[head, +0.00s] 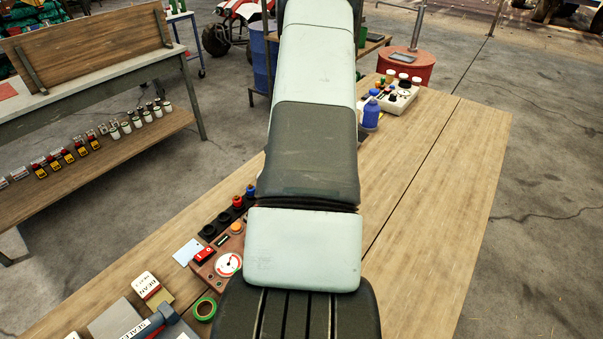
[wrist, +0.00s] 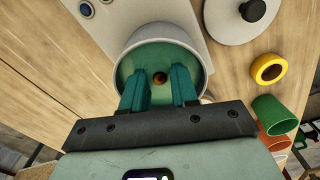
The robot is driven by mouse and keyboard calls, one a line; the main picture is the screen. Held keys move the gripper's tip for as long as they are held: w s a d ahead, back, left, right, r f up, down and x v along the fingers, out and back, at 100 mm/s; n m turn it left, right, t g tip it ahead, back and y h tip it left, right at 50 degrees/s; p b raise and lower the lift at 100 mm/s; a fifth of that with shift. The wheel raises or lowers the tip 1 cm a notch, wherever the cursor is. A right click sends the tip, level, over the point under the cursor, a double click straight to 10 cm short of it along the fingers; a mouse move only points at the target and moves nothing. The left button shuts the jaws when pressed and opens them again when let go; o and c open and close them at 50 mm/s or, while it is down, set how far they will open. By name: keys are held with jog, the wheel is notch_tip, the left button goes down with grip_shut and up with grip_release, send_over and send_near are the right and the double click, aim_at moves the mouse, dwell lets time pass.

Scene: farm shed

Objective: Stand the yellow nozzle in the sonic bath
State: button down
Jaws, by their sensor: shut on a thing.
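In the wrist view, my gripper (wrist: 160,82) has its two teal fingers a short gap apart, with a small brownish-yellow round thing between their tips. It appears to be the yellow nozzle (wrist: 160,77), seen end-on and mostly hidden. Behind the fingertips is a round pale vessel with a teal inside, apparently the sonic bath (wrist: 205,52). The fingertips overlap its opening; I cannot tell how deep they are or whether the nozzle touches the floor. In the head view my arm hides the gripper, and I cannot make out the nozzle or bath.
In the wrist view, a pale round lid (wrist: 222,22) with a black knob lies beside the bath. A yellow ring-like piece (wrist: 268,68), a green cup (wrist: 270,112) and an orange cup (wrist: 272,130) stand right. In the head view, a blue bottle (head: 371,116) stands near the bench's far end.

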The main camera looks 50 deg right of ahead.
dwell(0.3)
jog(key=c, duration=0.8)
grip_release()
jog(key=shift+o, duration=0.7)
jog(key=o, duration=0.3)
jog(key=shift+r, duration=4)
